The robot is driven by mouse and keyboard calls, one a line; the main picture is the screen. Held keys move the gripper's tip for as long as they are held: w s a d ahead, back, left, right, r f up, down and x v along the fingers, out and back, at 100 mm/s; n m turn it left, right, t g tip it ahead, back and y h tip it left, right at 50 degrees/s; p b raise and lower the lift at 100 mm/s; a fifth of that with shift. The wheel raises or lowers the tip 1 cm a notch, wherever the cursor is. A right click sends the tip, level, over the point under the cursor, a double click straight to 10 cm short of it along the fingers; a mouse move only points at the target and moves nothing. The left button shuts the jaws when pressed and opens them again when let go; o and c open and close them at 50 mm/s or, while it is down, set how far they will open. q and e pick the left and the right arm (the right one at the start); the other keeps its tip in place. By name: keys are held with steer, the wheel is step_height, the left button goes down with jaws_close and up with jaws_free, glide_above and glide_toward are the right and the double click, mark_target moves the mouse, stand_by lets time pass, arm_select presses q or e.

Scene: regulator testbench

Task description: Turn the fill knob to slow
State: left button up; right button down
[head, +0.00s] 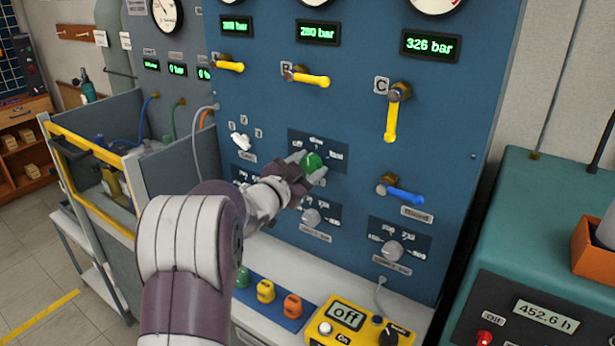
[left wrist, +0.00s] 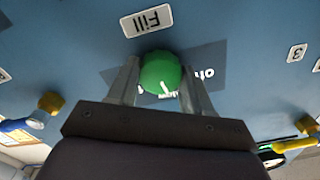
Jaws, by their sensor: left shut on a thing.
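The green fill knob (head: 312,161) sits on a dark label plate on the blue panel. In the left wrist view the knob (left wrist: 160,70) shows between the two fingers, beside an upside-down "Fill" tag (left wrist: 147,20). Its white mark points down and slightly right in that view, towards partly hidden lettering; "off" reads upside down to the right of the knob. My left gripper (head: 308,168) is shut on the knob, a finger on each side. It also shows in the left wrist view (left wrist: 158,88). My right gripper is not in view.
Grey knobs (head: 311,216) (head: 392,250) sit below on the panel. Yellow lever handles (head: 391,120) and a blue lever (head: 405,196) stick out nearby. A green cabinet (head: 540,220) stands at right.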

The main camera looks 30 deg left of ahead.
arm_select(q)
steer(key=shift+f+m+b, duration=0.1)
steer(key=shift+m+b, duration=0.4)
steer(key=shift+m, duration=0.1)
steer(key=o, duration=1)
steer(key=shift+o, duration=0.2)
steer(key=shift+s, duration=0.1)
steer(key=s, duration=1.2)
steer(key=shift+s+a, duration=0.25)
steer(key=shift+a, duration=0.2)
